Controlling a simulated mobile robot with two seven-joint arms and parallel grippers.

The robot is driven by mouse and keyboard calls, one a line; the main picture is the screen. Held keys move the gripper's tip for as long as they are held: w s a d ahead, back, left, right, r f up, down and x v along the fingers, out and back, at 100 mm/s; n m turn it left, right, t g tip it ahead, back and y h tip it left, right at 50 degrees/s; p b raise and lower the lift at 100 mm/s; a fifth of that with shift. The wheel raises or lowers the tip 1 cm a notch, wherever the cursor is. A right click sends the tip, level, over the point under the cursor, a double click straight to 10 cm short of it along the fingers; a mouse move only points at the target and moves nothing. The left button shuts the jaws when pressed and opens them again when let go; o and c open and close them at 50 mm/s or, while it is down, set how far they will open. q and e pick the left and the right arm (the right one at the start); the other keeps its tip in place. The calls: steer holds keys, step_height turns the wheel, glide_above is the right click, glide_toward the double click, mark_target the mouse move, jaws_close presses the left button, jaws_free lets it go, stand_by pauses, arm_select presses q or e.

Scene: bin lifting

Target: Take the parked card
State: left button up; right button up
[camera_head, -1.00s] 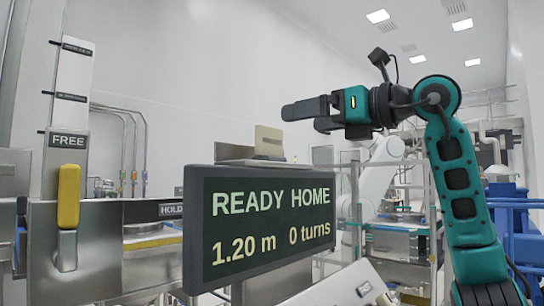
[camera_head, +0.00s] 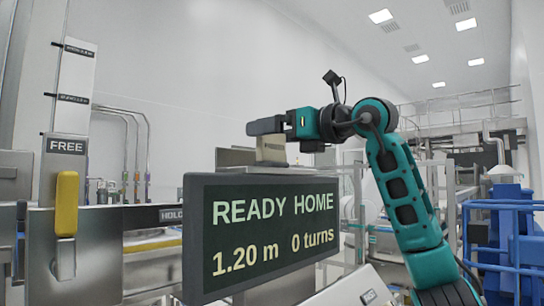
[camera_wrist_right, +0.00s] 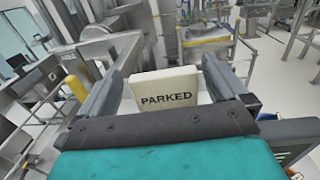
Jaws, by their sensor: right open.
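The parked card (camera_head: 270,150) is a small cream block standing upright on a grey ledge behind the top of the display. In the right wrist view the card (camera_wrist_right: 164,90) shows its face with the word PARKED. My right gripper (camera_head: 278,135) has come in from the right and is at the card, level with its top. In the right wrist view my right gripper (camera_wrist_right: 165,82) is open, with one finger on each side of the card. A gap shows at the left finger; contact at the right finger cannot be told. My left gripper is not in view.
A dark display (camera_head: 265,235) reading READY HOME, 1.20 m, 0 turns stands below the right arm. At the left, a yellow handle (camera_head: 66,203) hangs under a FREE sign (camera_head: 66,146). Blue equipment (camera_head: 505,225) stands at the right.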

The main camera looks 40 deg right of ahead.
steer(key=w, duration=0.3)
steer(key=shift+w+a+f, duration=0.15)
steer(key=shift+w, duration=0.05)
steer(key=c, duration=0.9)
step_height(320, 180, up, 20)
steer(key=p, duration=0.4)
steer(key=shift+s+p, duration=0.15)
steer(key=shift+p, duration=0.25)
